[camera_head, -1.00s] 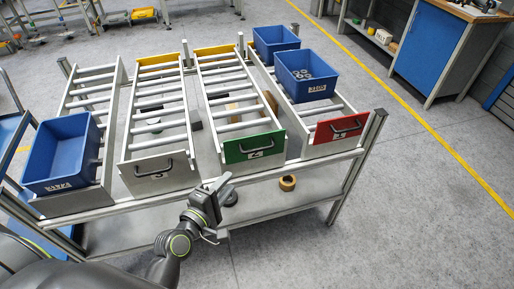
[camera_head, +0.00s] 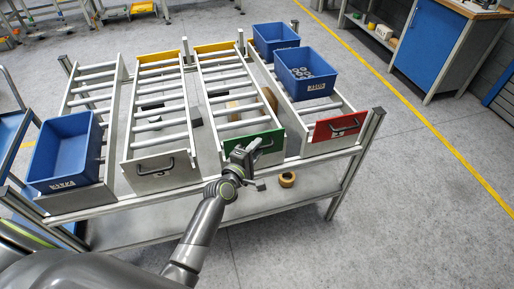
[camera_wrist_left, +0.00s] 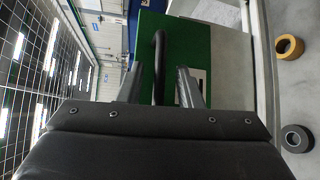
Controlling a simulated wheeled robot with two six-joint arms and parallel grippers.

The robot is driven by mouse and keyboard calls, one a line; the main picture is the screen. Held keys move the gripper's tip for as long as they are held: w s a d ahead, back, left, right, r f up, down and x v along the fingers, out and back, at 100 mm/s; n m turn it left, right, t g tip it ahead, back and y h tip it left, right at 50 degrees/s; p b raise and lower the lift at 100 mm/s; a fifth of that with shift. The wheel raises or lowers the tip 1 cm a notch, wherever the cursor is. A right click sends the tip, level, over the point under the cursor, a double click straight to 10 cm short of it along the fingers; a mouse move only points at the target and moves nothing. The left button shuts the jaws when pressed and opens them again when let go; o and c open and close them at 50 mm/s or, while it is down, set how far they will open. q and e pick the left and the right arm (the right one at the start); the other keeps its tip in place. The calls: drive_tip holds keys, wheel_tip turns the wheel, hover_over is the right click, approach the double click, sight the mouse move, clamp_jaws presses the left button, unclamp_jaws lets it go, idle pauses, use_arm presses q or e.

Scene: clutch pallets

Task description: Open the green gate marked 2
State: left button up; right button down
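The green gate (camera_head: 276,142) closes the near end of the third roller lane and stands upright. Its dark handle (camera_wrist_left: 158,62) shows in the left wrist view, in front of the green face (camera_wrist_left: 192,46). My left gripper (camera_head: 245,153) is at the gate's front and covers most of its handle and number in the head view. In the left wrist view my left gripper (camera_wrist_left: 160,88) is open, with the handle between its two spread fingers. I cannot tell whether either finger touches it. My right gripper is not in view.
A grey gate (camera_head: 155,172) stands to the left and a red gate (camera_head: 338,127) to the right. Blue crates sit on the outer lanes, one at the left (camera_head: 62,152). A tan roll (camera_head: 287,179) lies on the lower shelf. The floor at the right is clear.

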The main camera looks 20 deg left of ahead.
use_arm(q)
drive_tip(key=shift+w+d, duration=0.1)
drive_tip(key=shift+w, duration=0.3)
clamp_jaws()
